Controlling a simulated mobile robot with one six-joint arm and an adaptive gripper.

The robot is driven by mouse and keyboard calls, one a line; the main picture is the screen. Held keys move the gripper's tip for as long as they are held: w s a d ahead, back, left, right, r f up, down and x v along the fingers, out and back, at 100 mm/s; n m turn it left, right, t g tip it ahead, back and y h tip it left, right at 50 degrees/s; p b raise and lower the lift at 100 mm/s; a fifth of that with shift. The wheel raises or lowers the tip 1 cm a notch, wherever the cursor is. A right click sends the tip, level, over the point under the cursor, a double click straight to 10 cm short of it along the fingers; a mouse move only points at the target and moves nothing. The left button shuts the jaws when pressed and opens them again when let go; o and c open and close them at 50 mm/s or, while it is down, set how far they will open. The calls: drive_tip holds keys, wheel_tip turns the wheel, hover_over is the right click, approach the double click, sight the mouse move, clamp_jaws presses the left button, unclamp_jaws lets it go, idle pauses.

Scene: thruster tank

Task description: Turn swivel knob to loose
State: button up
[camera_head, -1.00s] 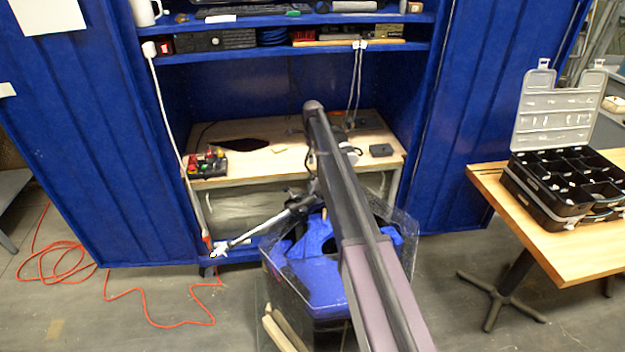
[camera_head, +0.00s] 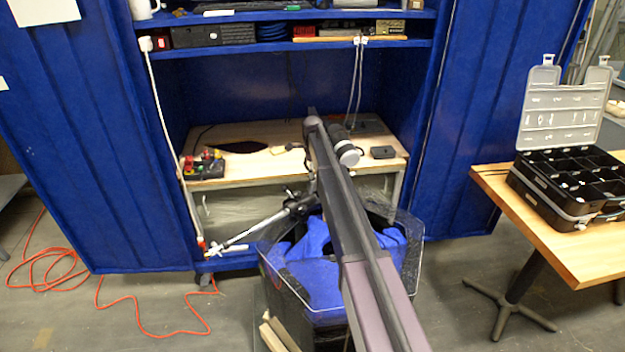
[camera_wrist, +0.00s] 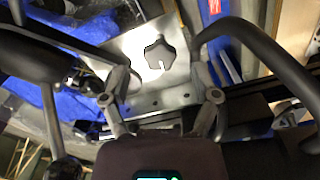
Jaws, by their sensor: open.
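A black lobed swivel knob (camera_wrist: 160,53) with a pale slot-like mark sits on a silver metal plate (camera_wrist: 128,45) in the wrist view. My gripper (camera_wrist: 150,66) is open, with its dark fingers spread to the left and right of the knob. No contact with the knob shows. In the head view, a clear-walled tank (camera_head: 300,285) with blue inside stands in front of the cabinet. A silver rod (camera_head: 262,226) sticks out to its left, with a white end piece.
A blue cabinet (camera_head: 95,150) stands behind the tank, with a wooden worktop (camera_head: 235,135) holding a small box with coloured buttons (camera_head: 204,166). A wooden table (camera_head: 555,245) with a black organizer case (camera_head: 565,185) is at right. An orange cable (camera_head: 150,325) lies on the floor at left.

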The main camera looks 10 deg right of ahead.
drive_tip(key=shift+f+b, duration=0.55)
drive_tip(key=shift+f, duration=0.3)
clamp_jaws()
